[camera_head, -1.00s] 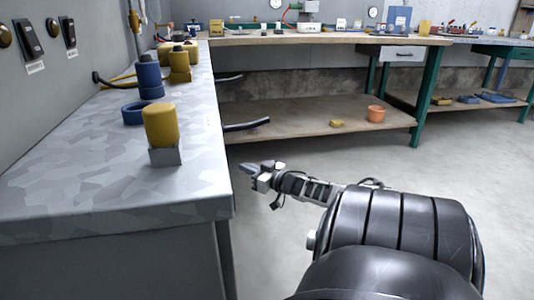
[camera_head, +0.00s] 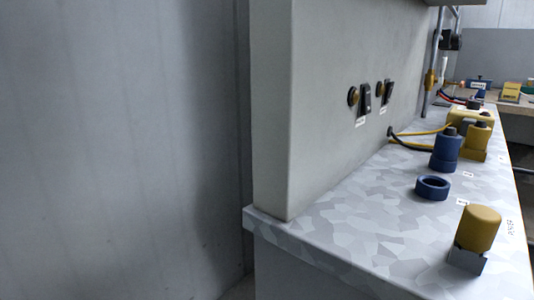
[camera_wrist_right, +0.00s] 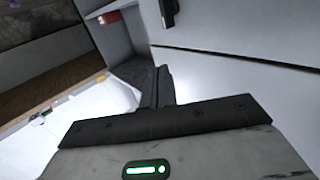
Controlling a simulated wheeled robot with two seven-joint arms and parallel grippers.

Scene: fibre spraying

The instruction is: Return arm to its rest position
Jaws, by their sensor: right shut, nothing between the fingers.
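My right gripper (camera_wrist_right: 160,85) shows in the right wrist view, with its dark fingers shut together and nothing between them. Its dark mounting plate and a pale housing with a lit green indicator (camera_wrist_right: 146,170) fill the lower part of that view. Neither arm shows in the head view now. My left gripper is in no view.
In the head view a grey camouflage-patterned counter (camera_head: 340,238) holds a yellow cylinder in a grey block (camera_head: 480,228), a blue ring (camera_head: 432,188) and blue (camera_head: 445,152) and yellow fittings. Knobs and switches (camera_head: 365,98) are on the wall panel. A bare grey wall (camera_head: 120,150) fills the left.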

